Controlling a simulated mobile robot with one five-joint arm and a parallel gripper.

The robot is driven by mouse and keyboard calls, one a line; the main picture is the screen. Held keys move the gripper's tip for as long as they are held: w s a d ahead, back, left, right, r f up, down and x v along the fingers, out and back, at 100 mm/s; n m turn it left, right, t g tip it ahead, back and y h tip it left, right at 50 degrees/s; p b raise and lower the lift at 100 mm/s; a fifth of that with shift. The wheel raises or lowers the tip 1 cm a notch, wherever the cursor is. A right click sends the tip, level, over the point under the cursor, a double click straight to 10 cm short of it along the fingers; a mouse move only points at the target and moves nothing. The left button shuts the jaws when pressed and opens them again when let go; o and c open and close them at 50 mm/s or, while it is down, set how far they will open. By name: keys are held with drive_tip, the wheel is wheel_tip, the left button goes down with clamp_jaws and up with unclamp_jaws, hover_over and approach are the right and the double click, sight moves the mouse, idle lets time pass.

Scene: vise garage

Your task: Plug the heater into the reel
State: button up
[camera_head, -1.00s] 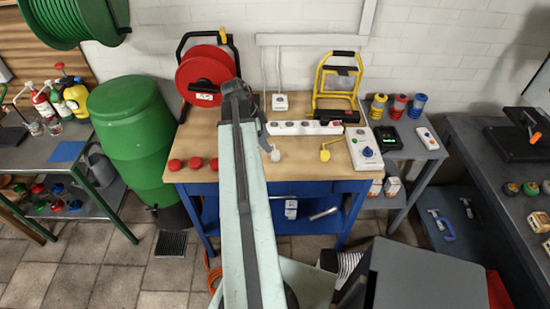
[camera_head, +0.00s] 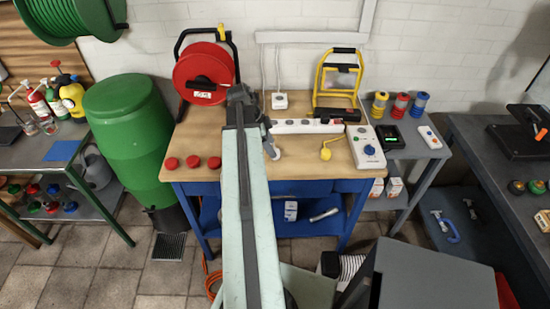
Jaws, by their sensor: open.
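The red cable reel (camera_head: 203,78) stands upright in its black frame at the back left of the wooden bench. A small pale grey plug-like piece (camera_head: 273,152) lies near the bench's front, just right of my arm. A yellow one (camera_head: 326,153) lies further right. I cannot tell which of them, if either, belongs to the heater, and I cannot clearly make out a heater. My gripper (camera_head: 262,124) is at the arm's far end, over the bench, right of and below the reel in the picture. It is open, mostly hidden behind my arm, close to the grey piece; contact cannot be told.
A white power strip (camera_head: 300,126) lies across the bench (camera_head: 300,170). Behind it are a white socket box (camera_head: 279,101) and a yellow work lamp (camera_head: 337,85). Several red caps (camera_head: 193,161) lie front left.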

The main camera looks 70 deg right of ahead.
drive_tip(key=b+x, duration=0.2)
drive_tip(key=x, duration=0.1)
drive_tip(key=shift+s+f, duration=0.1)
drive_tip(key=shift+f, duration=0.25)
drive_tip(key=shift+r, duration=0.15)
clamp_jaws()
wheel_tip(320, 180, up, 10)
drive_tip(key=p, duration=1)
